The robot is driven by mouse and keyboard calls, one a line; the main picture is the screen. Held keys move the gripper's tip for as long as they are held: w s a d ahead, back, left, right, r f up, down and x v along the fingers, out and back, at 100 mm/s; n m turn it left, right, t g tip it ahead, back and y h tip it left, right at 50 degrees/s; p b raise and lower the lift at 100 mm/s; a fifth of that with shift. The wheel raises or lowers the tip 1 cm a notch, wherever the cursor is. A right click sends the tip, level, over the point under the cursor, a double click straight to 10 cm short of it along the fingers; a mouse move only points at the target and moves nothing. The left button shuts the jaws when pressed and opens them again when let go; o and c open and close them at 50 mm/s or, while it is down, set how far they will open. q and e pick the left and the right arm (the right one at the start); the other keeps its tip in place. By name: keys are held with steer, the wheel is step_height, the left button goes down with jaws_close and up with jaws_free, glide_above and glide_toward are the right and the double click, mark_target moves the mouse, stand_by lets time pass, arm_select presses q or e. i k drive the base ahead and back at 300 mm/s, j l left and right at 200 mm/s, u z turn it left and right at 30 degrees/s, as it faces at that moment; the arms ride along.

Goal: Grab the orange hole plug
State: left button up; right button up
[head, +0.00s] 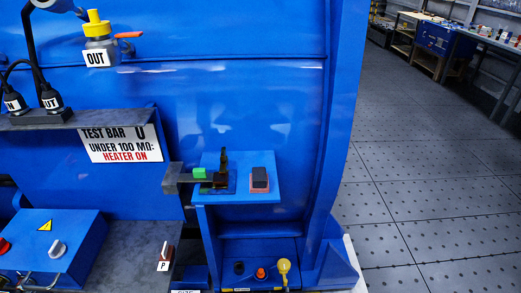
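A small orange plug-like piece (260,273) sits on the low blue ledge (236,284) at the bottom centre of the head view. I take it for the orange hole plug; it is small in the picture. A dark round spot or piece (239,268) is to its left, and a yellow knob-like piece (284,267) is close to its right. Neither of my grippers shows in the head view.
A blue control box (45,255) stands lower left. Open grey floor (430,170) lies right; workbenches stand far behind.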

mark_target(260, 274)
steer(key=i+j+u, duration=0.1)
steer(key=u, duration=0.25)
steer(key=i+u, duration=0.5)
steer(key=u, duration=0.2)
